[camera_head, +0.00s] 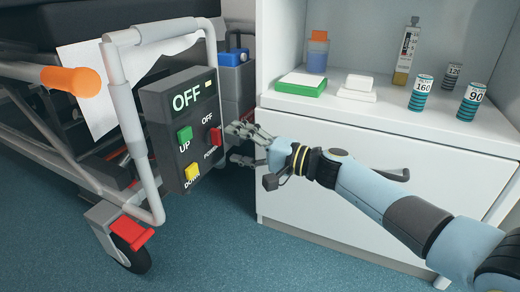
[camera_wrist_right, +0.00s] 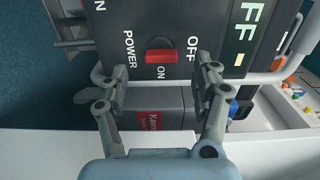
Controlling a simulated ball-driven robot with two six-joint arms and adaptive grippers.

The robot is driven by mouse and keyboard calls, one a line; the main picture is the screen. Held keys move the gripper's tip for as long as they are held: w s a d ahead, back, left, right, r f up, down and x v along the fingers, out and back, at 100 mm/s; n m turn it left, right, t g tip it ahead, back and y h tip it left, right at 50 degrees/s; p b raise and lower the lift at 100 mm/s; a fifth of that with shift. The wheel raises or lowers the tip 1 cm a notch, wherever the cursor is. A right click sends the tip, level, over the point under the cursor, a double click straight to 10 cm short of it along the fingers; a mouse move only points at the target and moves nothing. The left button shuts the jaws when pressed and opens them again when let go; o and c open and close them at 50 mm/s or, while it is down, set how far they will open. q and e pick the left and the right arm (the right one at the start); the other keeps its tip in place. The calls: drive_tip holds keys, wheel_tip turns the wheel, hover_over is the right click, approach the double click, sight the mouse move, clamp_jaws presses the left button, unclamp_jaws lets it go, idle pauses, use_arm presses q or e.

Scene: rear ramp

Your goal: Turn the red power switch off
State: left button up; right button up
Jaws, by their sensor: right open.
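A dark grey control box (camera_head: 165,110) hangs on the bed's rail and its display reads OFF. The red power switch (camera_head: 215,136) is on its right side, with OFF above it and POWER below. In the right wrist view the red power switch (camera_wrist_right: 161,56) shows between the labels POWER, ON and OFF; I cannot tell which way it is tipped. My right gripper (camera_head: 240,143) is open and empty, just right of the switch. In the right wrist view its spread fingers (camera_wrist_right: 152,84) stand to either side of the switch. My left gripper is out of view.
A green UP button (camera_head: 185,134) and a yellow DOWN button (camera_head: 192,172) share the box. The grey bed rail (camera_head: 130,120) stands left of it. A white cabinet (camera_head: 330,215) with bottles and boxes on top lies behind my right arm.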

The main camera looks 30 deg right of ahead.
drive_tip(key=v, duration=0.7)
drive_tip(key=shift+s+d, duration=0.2)
drive_tip(key=shift+s, duration=0.1)
